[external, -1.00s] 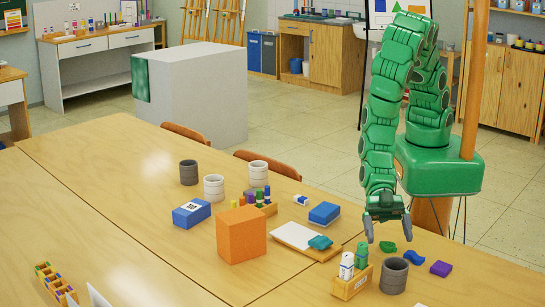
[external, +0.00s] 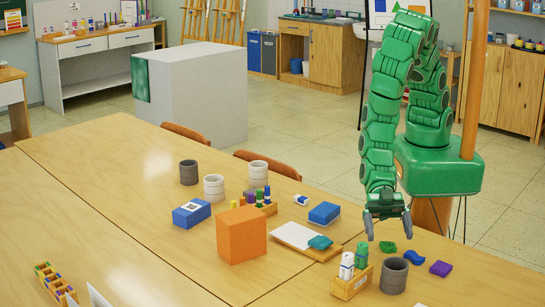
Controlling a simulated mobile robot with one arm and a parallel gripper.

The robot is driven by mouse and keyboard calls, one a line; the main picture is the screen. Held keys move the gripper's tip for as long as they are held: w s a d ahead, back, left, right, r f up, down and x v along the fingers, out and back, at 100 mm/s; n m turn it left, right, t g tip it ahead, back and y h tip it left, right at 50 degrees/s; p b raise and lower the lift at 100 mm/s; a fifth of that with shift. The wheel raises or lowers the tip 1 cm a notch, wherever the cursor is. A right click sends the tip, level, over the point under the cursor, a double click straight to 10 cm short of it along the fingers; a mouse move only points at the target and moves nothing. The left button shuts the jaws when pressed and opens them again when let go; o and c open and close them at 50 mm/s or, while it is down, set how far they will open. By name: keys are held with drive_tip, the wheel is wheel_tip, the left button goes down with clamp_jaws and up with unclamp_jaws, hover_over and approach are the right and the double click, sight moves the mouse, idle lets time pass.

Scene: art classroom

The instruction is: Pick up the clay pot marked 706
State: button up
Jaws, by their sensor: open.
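Several clay pots stand upright on the table, and no marking such as 706 can be read on any of them. A dark grey pot (external: 188,172) stands at the far left of the group. Two pale ringed pots stand near it: one in the middle (external: 214,188) and one at the right (external: 258,172). Another dark grey pot (external: 394,277) stands at the near right. My gripper (external: 388,232) points down with its fingers apart and nothing between them. In the picture it is just above the near-right pot, not touching it; its exact height is unclear.
A wooden holder with bottles (external: 350,286) stands beside the near-right pot. An orange block (external: 241,234), a blue box (external: 191,213) and a board with paper (external: 298,236) lie further left. The left tabletop is largely clear.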

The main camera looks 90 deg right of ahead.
wheel_tip(320, 180, up, 4)
drive_tip(key=w+d+f+m+t+h, duration=0.1)
drive_tip(key=w+d+m+t+h, duration=0.35)
drive_tip(key=w+d, duration=0.6)
drive_tip(key=w+d+f+m+t+h, duration=0.1)
drive_tip(key=w+d+m+t+h, duration=0.2)
drive_tip(key=w+d+m+t, duration=0.75)
drive_tip(key=w+d+r+m+g+h, duration=0.1)
drive_tip(key=w+d+h, duration=0.3)
drive_tip(key=d, duration=0.3)
drive_tip(key=w+d+m+g+h, duration=0.1)
drive_tip(key=w+d+h, duration=0.2)
drive_tip(key=w+d, duration=0.3)
drive_tip(key=m+g+h, duration=0.1)
drive_tip(key=m+h, duration=0.5)
drive_tip(key=m, duration=0.1)
approach(260, 165)
drive_tip(key=w+r, duration=0.4)
drive_tip(key=r, duration=0.1)
drive_tip(key=shift+s+a+f, duration=0.1)
drive_tip(key=shift+a+f, duration=0.1)
drive_tip(key=shift+f, duration=1.2)
drive_tip(key=shift+a+f, duration=0.2)
drive_tip(key=shift+f, duration=1.2)
drive_tip(key=shift+x, duration=3.9)
